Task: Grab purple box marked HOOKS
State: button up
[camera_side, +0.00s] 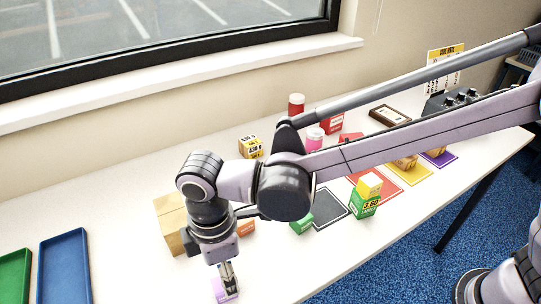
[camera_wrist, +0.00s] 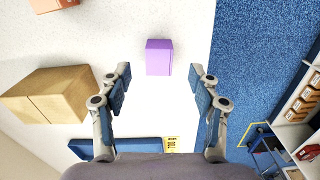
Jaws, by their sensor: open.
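A small purple box (camera_wrist: 158,57) lies on the white table near its edge, centred ahead of my gripper (camera_wrist: 160,82) in the wrist view. No lettering on it can be read. My gripper is open, its two fingers apart on either side of the box's line, with nothing between them. In the side view the purple box (camera_side: 226,293) is at the bottom, partly hidden by my gripper (camera_side: 228,280), which points down just over it. I cannot tell whether they touch.
A brown carton (camera_wrist: 50,95) stands left of my gripper in the wrist view, with a blue tray (camera_wrist: 85,149) nearby. An orange box (camera_side: 246,228) and a green box (camera_side: 301,223) stand farther along. The table edge is right of the purple box in the wrist view.

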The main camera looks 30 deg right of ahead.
aim_at(218, 290)
jog(key=shift+f, duration=3.05)
jog(key=c, duration=1.3)
